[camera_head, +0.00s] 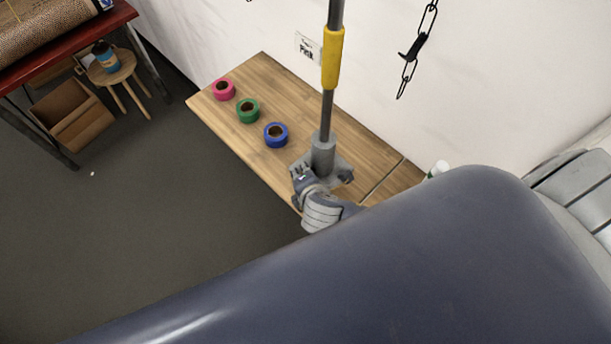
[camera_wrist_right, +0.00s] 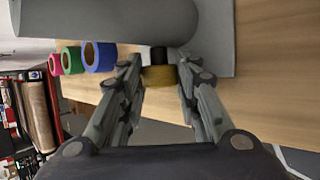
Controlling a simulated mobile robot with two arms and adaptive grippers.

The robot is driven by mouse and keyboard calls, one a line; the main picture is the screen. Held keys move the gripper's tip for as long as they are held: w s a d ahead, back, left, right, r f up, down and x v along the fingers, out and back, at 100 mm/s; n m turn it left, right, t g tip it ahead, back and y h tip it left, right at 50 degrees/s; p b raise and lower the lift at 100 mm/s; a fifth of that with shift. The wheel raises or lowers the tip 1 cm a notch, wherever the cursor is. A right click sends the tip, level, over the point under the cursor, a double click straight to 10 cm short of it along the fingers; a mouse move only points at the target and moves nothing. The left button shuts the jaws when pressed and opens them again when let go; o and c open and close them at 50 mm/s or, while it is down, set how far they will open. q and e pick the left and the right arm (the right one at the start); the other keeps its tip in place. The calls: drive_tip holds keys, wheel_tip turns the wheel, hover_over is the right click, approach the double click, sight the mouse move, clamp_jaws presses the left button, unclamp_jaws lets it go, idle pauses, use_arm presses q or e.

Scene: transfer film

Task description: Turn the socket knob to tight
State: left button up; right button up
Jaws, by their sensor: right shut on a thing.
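A grey socket (camera_head: 323,155) on a flat base stands on the wooden bench (camera_head: 300,99). A pole (camera_head: 327,110) with a yellow sleeve (camera_head: 332,58) rises out of it. In the right wrist view the socket's grey cylinder (camera_wrist_right: 110,22) lies across the top. The knob (camera_wrist_right: 158,75), brassy yellow with a black part behind it, sits between the fingertips of my right gripper (camera_wrist_right: 159,70), which is shut on it. In the head view my right gripper (camera_head: 303,178) is at the socket's front side and hides the knob. My left gripper is not in view.
Pink (camera_head: 224,89), green (camera_head: 248,110) and blue (camera_head: 276,134) tape rolls lie in a row on the bench left of the socket. A black chain (camera_head: 412,50) hangs by the wall. A stool (camera_head: 112,67) and a cardboard box (camera_head: 72,115) stand far left.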

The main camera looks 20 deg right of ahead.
drive_tip(key=o, duration=1.1)
drive_tip(key=shift+c, duration=0.2)
